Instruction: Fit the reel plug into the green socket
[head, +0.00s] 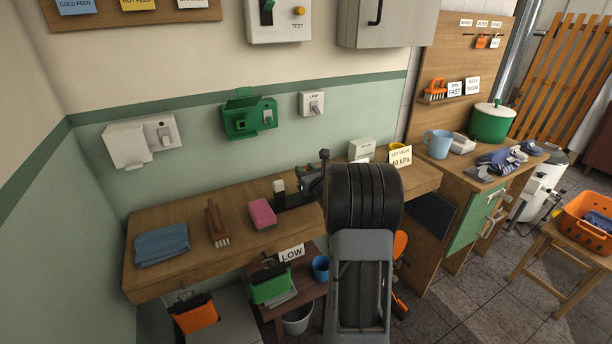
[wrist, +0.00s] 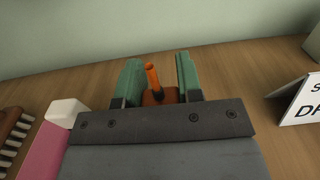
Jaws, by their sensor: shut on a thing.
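The green socket (head: 248,118) is on the wall above the bench, left of centre in the head view, with its lid raised. My gripper (wrist: 158,82) points toward the wall low over the bench. Its green-padded fingers are shut on an orange piece, apparently the reel plug (wrist: 153,78), with a brown-orange block at its base. In the head view my gripper (head: 306,171) is near the back of the bench, right of and below the socket, and my arm partly hides it. The plug's front end cannot be made out.
A pink sponge (head: 262,213), a pale block (head: 279,187), a brush (head: 216,222) and a blue cloth (head: 161,244) lie on the bench (head: 190,262). A white card (wrist: 300,98) stands right of my gripper. Other wall boxes (head: 142,140) (head: 312,104) flank the socket.

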